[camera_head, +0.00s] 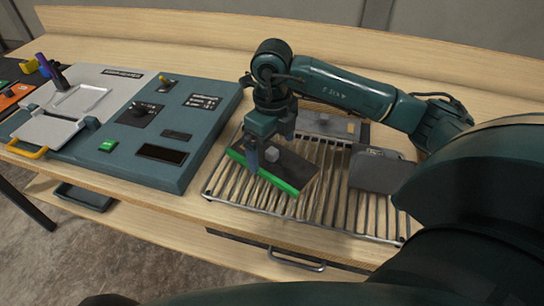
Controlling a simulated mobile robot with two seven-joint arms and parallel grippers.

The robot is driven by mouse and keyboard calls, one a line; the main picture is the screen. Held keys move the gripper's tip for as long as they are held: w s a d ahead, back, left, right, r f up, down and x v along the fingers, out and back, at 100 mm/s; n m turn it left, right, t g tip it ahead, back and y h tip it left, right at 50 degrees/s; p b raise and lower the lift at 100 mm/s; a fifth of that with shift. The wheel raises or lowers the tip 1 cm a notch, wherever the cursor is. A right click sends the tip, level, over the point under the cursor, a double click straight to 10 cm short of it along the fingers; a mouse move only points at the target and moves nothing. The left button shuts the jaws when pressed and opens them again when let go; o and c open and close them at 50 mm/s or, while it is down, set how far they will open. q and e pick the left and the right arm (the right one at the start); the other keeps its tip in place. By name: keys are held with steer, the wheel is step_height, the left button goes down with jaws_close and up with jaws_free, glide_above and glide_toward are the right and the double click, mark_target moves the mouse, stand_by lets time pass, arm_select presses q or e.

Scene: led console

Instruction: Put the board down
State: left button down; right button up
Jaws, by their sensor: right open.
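The board (293,167) is a dark flat plate with a bright green front edge and a small grey block on top. It lies at a slant over the left part of the wire rack (337,212). I cannot tell whether its whole underside touches the bars. My right gripper (270,150) points down at the board's left part, its jaws open, with one finger in front of the board's left end and the other behind. The gripper hides part of the board's back edge. My left gripper is not in view.
A teal console (192,128) with a switch, a green label and a dark display stands left of the rack. A light grey panel (75,102) with a yellow handle is further left. A dark grey plate (380,171) lies on the rack's right. The rack's front middle is clear.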

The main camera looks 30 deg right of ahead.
steer(key=shift+f, duration=1.1)
steer(key=c, duration=1.1)
